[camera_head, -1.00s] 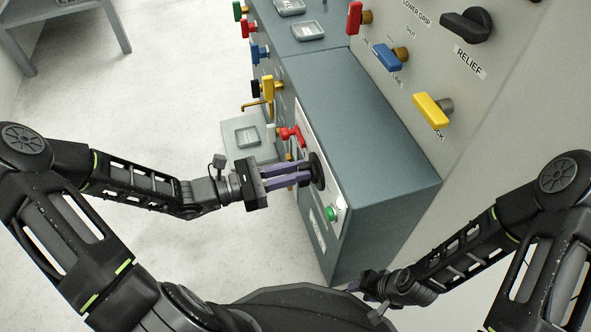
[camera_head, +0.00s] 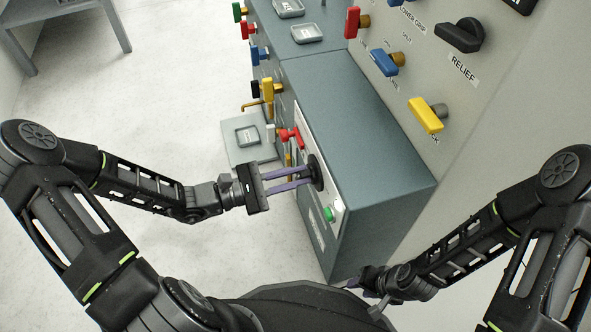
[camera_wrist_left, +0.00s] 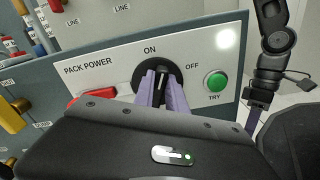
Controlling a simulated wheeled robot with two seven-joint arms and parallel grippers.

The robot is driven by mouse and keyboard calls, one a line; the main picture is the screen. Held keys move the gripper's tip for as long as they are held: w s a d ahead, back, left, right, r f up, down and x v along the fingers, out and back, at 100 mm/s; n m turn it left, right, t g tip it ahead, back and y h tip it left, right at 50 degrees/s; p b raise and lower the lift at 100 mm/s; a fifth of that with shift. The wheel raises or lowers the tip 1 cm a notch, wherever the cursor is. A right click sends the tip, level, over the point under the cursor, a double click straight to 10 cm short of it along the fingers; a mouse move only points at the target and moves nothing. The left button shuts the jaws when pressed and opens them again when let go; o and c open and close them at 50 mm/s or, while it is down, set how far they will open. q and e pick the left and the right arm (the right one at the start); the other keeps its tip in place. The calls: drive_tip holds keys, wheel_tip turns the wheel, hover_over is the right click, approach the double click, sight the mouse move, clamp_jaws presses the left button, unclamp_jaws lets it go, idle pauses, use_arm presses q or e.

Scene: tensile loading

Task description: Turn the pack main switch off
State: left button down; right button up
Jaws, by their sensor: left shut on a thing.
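The pack main switch is a black rotary switch (camera_head: 319,173) on the white panel of a blue-grey cabinet. In the left wrist view the switch (camera_wrist_left: 160,66) sits below "ON" and left of "OFF", beside the words "PACK POWER". My left gripper (camera_head: 309,177) has its purple fingers shut on the switch's grip, one on each side; they also show in the left wrist view (camera_wrist_left: 161,82). The grip looks near upright, toward "ON", though the fingers partly hide it. My right gripper (camera_head: 372,284) hangs low near the cabinet's bottom corner, away from the switch; its jaws are unclear.
A green "TRY" button (camera_wrist_left: 215,82) sits right of the switch. A red handle (camera_head: 290,136) is on the same panel, beyond the switch. Yellow (camera_head: 425,115), blue (camera_head: 386,62) and black "RELIEF" (camera_head: 459,36) handles stick out of the upper wall. Open floor lies to the left.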

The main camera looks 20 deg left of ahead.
use_arm(q)
drive_tip(key=m, duration=0.2)
drive_tip(key=shift+s+d+f+m+p, duration=0.1)
drive_tip(key=shift+s+d+m+p, duration=0.1)
drive_tip(key=shift+m+p, duration=0.2)
drive_tip(key=shift+s+d+f+m, duration=0.1)
drive_tip(key=shift+f+m, duration=0.2)
drive_tip(key=shift+m, duration=1.4)
drive_tip(key=shift+s+f+m, duration=0.15)
drive_tip(key=shift+f+m, duration=0.1)
drive_tip(key=shift+m, duration=1.45)
drive_tip(key=shift+s+d+f+m, duration=0.1)
drive_tip(key=shift+f+m, duration=0.2)
drive_tip(key=shift+m, duration=1.4)
drive_tip(key=c, duration=1.4)
unclamp_jaws()
drive_tip(key=shift+o, duration=0.2)
drive_tip(key=shift+a, duration=0.1)
